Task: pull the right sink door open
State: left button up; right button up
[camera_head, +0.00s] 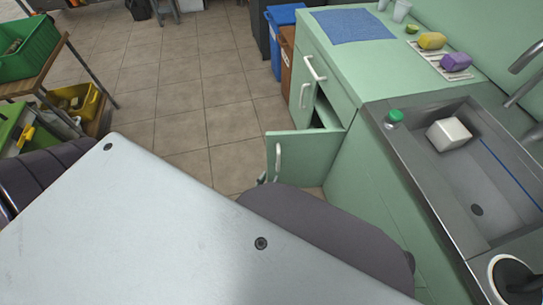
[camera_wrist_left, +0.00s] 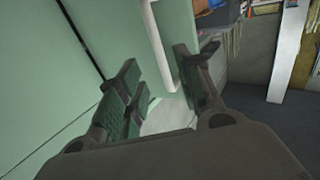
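The right sink door (camera_head: 315,155) is a pale green panel standing partly open, swung out from the green cabinet. Its white bar handle (camera_head: 278,158) is near its free edge. In the left wrist view, the handle (camera_wrist_left: 160,48) runs up the green door face (camera_wrist_left: 105,25). My left gripper (camera_wrist_left: 157,74) is open, with dark fingers apart and the handle showing between them; whether they touch it I cannot tell. In the head view only a small bit of the left gripper (camera_head: 263,178) shows beside the handle's lower end; my own body hides the rest. My right gripper is not in view.
The other cabinet door's handle (camera_head: 304,95) and a drawer handle (camera_head: 315,69) are just beyond. The steel sink (camera_head: 480,185) is at right, holding a white block (camera_head: 449,134). Blue (camera_head: 283,22) and brown (camera_head: 287,50) bins stand behind.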

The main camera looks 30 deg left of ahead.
pick_arm(q)
jog(key=shift+s, duration=1.05)
